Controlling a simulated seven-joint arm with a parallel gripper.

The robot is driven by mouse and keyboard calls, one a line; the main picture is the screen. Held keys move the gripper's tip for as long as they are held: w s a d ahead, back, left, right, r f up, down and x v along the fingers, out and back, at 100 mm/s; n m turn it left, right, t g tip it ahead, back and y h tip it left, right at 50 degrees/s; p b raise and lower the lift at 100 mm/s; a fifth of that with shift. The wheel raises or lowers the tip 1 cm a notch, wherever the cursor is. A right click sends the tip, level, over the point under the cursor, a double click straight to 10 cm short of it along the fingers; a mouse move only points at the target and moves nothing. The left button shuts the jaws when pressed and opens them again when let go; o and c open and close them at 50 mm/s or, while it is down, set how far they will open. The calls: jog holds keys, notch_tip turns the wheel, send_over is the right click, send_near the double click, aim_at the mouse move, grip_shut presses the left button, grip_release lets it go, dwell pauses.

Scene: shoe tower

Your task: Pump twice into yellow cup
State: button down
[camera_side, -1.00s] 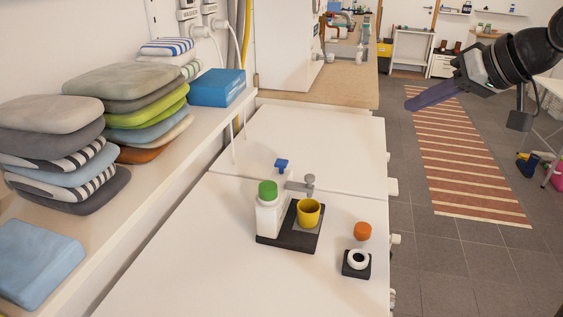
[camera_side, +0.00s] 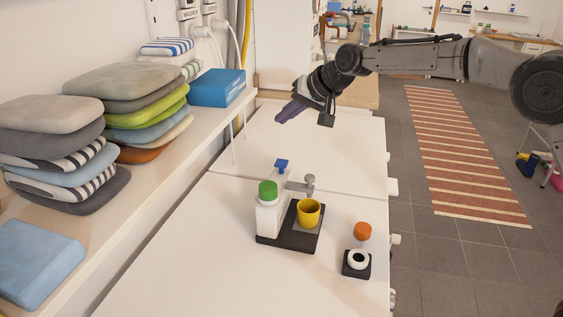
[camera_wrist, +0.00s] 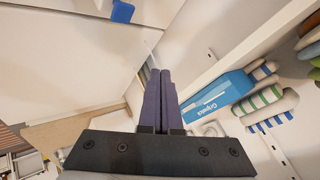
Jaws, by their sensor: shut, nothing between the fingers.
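The yellow cup (camera_side: 308,215) stands upright on a black base (camera_side: 288,246) on the white worktop. Beside it on the left is a white dispenser bottle (camera_side: 268,220) with a green cap (camera_side: 267,189). A blue knob (camera_side: 281,164) rises just behind, and a grey piece (camera_side: 309,183) sticks up behind the cup. My gripper (camera_side: 281,118) is shut and empty, in the air above the far part of the worktop, well behind and above the dispenser. Its closed fingers also show in the wrist view (camera_wrist: 160,72). A blue part (camera_wrist: 122,11), likely the knob, shows at that view's top edge. The cup is not seen there.
An orange knob (camera_side: 362,231) and a black block with a white ring (camera_side: 357,261) stand right of the cup. A shelf on the left holds stacked cushions (camera_side: 145,105) and a blue box (camera_side: 217,87). The front worktop is clear.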

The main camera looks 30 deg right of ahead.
jog(key=shift+a+f, duration=0.1)
jog(key=shift+f, duration=0.05)
send_near(279, 161)
jog(key=shift+w+a+f, duration=0.3)
jog(key=shift+w+f, duration=0.15)
jog(key=shift+w, duration=0.35)
jog(key=shift+w+a+f, duration=0.35)
jog(key=shift+w+f, duration=0.1)
jog(key=shift+w, duration=0.4)
jog(key=shift+w+a+f, duration=0.3)
jog(key=shift+w+f, duration=0.2)
jog(key=shift+w, duration=0.3)
dwell(0.4)
jog(key=shift+f, duration=0.4)
jog(key=shift+f, duration=0.85)
dwell(1.1)
jog(key=shift+r, duration=1.25)
jog(key=shift+r, duration=0.1)
jog(key=shift+r, duration=2.4)
